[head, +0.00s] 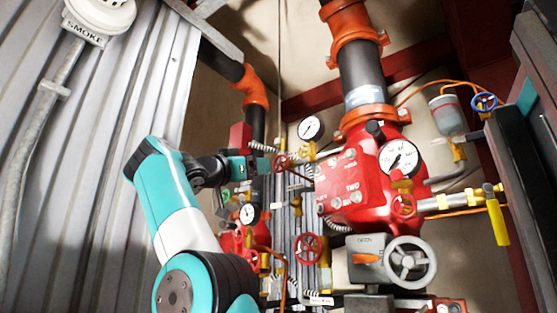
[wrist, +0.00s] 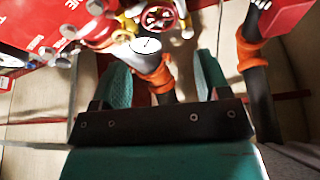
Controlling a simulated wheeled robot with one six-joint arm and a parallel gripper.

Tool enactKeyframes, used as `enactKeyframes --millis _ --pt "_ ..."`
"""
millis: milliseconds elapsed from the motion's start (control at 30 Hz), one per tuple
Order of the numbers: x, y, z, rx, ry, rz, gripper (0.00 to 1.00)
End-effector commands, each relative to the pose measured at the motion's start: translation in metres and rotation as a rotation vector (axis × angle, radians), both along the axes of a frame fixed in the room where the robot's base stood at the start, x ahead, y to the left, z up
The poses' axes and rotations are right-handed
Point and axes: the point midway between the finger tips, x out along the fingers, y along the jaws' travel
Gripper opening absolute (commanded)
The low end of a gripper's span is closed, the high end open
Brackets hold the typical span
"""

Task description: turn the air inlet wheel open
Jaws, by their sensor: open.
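My gripper (head: 262,164) is at the end of my arm, left of the red valve body, in the head view. In the wrist view, my gripper (wrist: 163,72) has its two teal fingers spread wide with nothing held between them. A red handwheel with spokes (wrist: 159,17) shows beyond the fingertips, apart from them. In the head view a small red wheel (head: 281,161) is just right of the gripper, and a larger red wheel (head: 307,249) is lower. No label shows which is the air inlet wheel. A blue wheel (head: 485,102) is at the far right.
A red valve body (head: 350,188) with gauges (head: 401,158) fills the middle. A grey handwheel (head: 409,263) and a yellow lever (head: 497,222) are right of my gripper. Orange-coupled pipes (head: 360,75) rise above. A corrugated wall (head: 90,130) is at left.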

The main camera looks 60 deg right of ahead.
Motion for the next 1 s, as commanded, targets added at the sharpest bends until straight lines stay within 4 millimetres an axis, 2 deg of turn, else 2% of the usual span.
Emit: enactKeyframes --millis 33,533,800,1000 --pt "-0.002 -0.007 0.009 -0.002 0.004 -0.004 0.69" --pt "-0.011 -0.061 0.035 -0.001 0.005 -0.002 0.69" --pt "-0.016 -0.087 0.044 -0.001 0.004 -0.002 0.69" --pt "-0.019 -0.099 0.045 -0.001 0.002 -0.001 0.69"
